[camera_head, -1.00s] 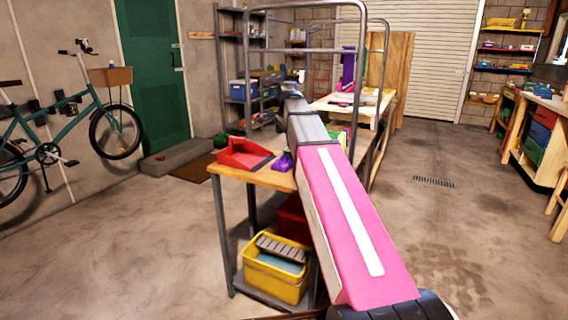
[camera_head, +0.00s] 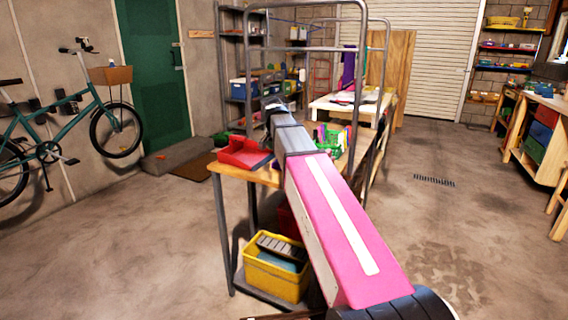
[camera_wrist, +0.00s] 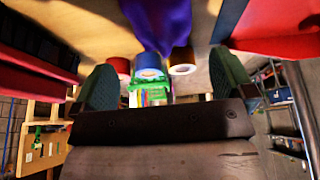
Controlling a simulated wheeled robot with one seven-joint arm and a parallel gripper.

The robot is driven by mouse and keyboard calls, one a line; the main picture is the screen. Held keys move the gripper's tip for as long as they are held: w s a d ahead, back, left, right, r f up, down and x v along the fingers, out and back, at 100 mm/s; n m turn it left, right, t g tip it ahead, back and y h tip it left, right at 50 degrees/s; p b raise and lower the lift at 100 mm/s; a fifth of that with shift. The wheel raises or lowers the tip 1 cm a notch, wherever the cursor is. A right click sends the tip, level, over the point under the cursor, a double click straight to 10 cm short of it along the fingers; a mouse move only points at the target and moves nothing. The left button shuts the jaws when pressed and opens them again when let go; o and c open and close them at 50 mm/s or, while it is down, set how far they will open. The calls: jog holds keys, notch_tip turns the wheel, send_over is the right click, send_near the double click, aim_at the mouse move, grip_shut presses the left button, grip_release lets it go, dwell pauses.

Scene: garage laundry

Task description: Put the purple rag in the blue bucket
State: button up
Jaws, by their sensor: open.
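The purple rag (camera_wrist: 166,25) is a crumpled cloth at the top centre of the wrist view, on the wooden workbench. In the head view my arm covers it. My gripper (camera_wrist: 163,80) is open, with its two dark fingers wide apart and nothing visibly held; the rag shows beyond the gap between them. In the head view my gripper (camera_head: 273,107) is at the far end of my pink arm, above the bench. A blue container (camera_head: 238,90) stands on the back shelf; I cannot tell whether it is the blue bucket.
A red tray (camera_head: 243,152) sits on the left of the bench (camera_head: 222,170). Tape rolls (camera_wrist: 148,66) and a green crate (camera_head: 331,141) are near the rag. Grey metal uprights (camera_head: 246,60) rise around the bench. A yellow bin (camera_head: 275,278) is below. Floor at right is clear.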

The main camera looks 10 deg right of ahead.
jog(key=shift+x, duration=2.75)
jog(key=shift+w+r, duration=0.1)
jog(key=c, duration=1.1)
jog(key=shift+o, duration=0.2)
jog(key=shift+r, duration=0.1)
